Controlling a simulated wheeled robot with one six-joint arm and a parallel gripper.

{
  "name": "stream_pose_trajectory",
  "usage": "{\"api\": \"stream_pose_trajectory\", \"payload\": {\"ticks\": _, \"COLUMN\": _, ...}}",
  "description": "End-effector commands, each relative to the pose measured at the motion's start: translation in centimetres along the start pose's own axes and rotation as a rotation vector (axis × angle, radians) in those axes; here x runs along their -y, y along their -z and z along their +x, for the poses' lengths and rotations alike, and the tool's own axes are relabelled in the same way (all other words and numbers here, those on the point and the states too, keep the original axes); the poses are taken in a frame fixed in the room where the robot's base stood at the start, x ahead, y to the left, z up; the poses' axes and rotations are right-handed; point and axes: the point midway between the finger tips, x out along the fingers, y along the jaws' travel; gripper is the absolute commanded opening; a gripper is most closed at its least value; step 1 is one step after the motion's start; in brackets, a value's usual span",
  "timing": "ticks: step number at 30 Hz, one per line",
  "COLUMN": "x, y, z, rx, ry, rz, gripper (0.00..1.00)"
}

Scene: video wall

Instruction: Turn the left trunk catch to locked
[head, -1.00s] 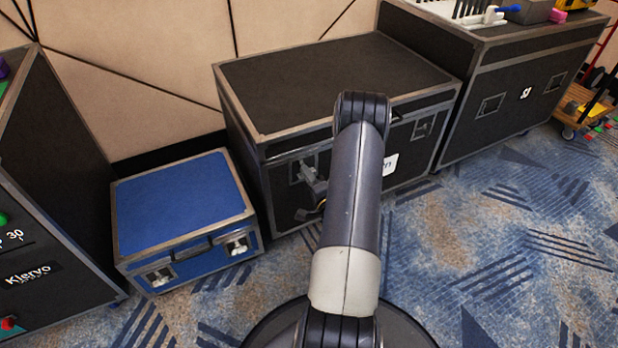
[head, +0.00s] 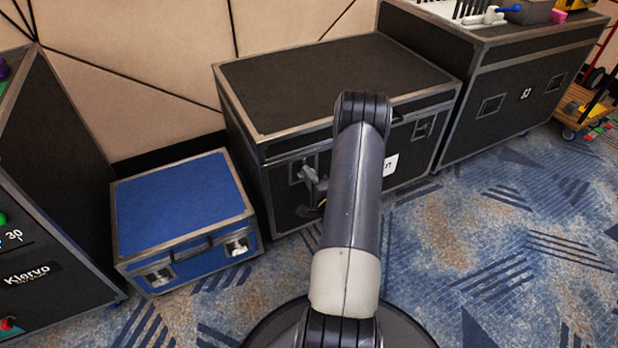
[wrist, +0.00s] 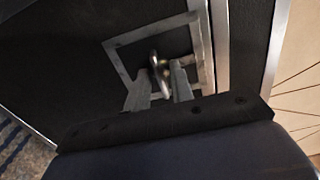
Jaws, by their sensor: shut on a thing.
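The black trunk (head: 340,75) with metal edges stands against the wall, its lid down. Its left catch (head: 297,172) is on the front, partly covered by my gripper (head: 315,184) and arm. In the wrist view the left catch shows as a square metal frame (wrist: 116,50) around a dark recess, with a shiny turn piece (wrist: 156,66) inside. My gripper (wrist: 160,80) has its two grey fingers on either side of that turn piece and is shut on it. The right catch (head: 424,127) is on the same front. Whether the left catch is locked cannot be told.
A low blue case (head: 180,205) stands left of the trunk. A tall black case (head: 45,220) is at the far left. Another black case (head: 500,85) adjoins the trunk on the right. Open carpet (head: 470,250) lies in front.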

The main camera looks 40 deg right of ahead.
Motion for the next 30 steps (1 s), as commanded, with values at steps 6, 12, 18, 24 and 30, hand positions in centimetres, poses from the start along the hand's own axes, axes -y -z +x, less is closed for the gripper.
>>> {"api": "stream_pose_trajectory", "payload": {"ticks": 6, "x": -0.1, "y": 0.0, "z": 0.0, "rx": -0.001, "ry": -0.002, "rz": 0.000, "gripper": 0.23}}
{"api": "stream_pose_trajectory", "payload": {"ticks": 12, "x": 0.0, "y": 0.0, "z": 0.0, "rx": -0.001, "ry": -0.001, "rz": 0.000, "gripper": 0.28}}
{"api": "stream_pose_trajectory", "payload": {"ticks": 18, "x": 0.0, "y": 0.1, "z": -0.6, "rx": -0.001, "ry": -0.003, "rz": 0.000, "gripper": 0.28}}
{"api": "stream_pose_trajectory", "payload": {"ticks": 24, "x": 0.1, "y": 0.2, "z": -4.1, "rx": -0.006, "ry": -0.006, "rz": 0.003, "gripper": 0.28}}
{"api": "stream_pose_trajectory", "payload": {"ticks": 30, "x": 0.1, "y": 0.1, "z": -8.1, "rx": -0.006, "ry": -0.003, "rz": 0.003, "gripper": 0.28}}
